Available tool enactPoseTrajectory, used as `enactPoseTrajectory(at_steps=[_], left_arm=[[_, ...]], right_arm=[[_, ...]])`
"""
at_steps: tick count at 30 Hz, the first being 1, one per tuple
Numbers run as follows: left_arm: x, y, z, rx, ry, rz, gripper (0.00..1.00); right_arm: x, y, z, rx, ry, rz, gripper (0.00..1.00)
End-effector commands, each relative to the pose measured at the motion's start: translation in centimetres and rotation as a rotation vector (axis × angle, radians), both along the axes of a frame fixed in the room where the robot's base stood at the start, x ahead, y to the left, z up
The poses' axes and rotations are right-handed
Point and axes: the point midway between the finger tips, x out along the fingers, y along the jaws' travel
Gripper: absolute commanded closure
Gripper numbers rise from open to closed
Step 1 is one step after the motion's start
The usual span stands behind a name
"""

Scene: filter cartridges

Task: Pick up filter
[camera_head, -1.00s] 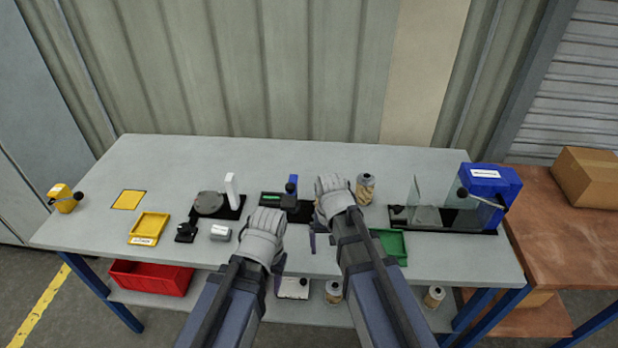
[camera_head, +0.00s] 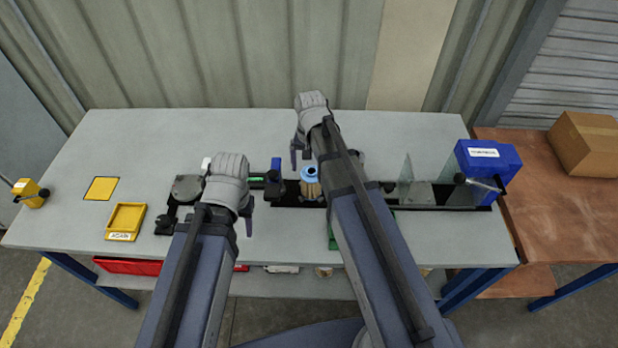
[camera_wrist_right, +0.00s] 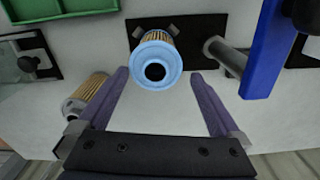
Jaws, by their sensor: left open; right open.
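A filter (camera_head: 310,186) with pleated tan sides and a light-blue ring end stands at the black fixture in mid-table. In the right wrist view its blue ring (camera_wrist_right: 155,60) faces the camera, just ahead of the fingertips and roughly centred between them. My right gripper (camera_wrist_right: 160,78) is open and empty; in the head view (camera_head: 303,150) it is above and behind the filter, partly hidden by its own arm. A second tan filter (camera_wrist_right: 86,97) lies outside the left finger in the wrist view. My left gripper (camera_head: 240,200) is open over the table, left of the fixture.
A blue box device (camera_head: 487,160) with clear panels stands at the right end. A yellow tray (camera_head: 126,219), yellow square (camera_head: 101,188) and yellow device (camera_head: 29,192) are at the left. A green tray (camera_wrist_right: 38,10) is partly hidden by my right arm. The back strip of table is clear.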

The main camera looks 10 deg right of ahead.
Motion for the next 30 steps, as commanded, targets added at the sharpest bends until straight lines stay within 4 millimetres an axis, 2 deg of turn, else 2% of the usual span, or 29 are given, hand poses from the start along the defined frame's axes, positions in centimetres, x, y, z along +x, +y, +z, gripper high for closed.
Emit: enactPoseTrajectory(at_steps=[12,20,30], left_arm=[[0.0,0.0,-2.8,0.000,0.000,0.000,0.50],[0.0,0.0,-3.1,0.000,0.000,0.000,0.50],[0.0,0.0,-6.9,0.000,0.000,0.000,0.50]], right_arm=[[-0.1,0.0,-2.8,0.000,0.000,0.001,0.00],[-0.2,0.0,-3.1,0.000,0.000,0.001,0.00],[-1.1,-0.2,-6.9,0.000,0.000,0.001,0.00]])
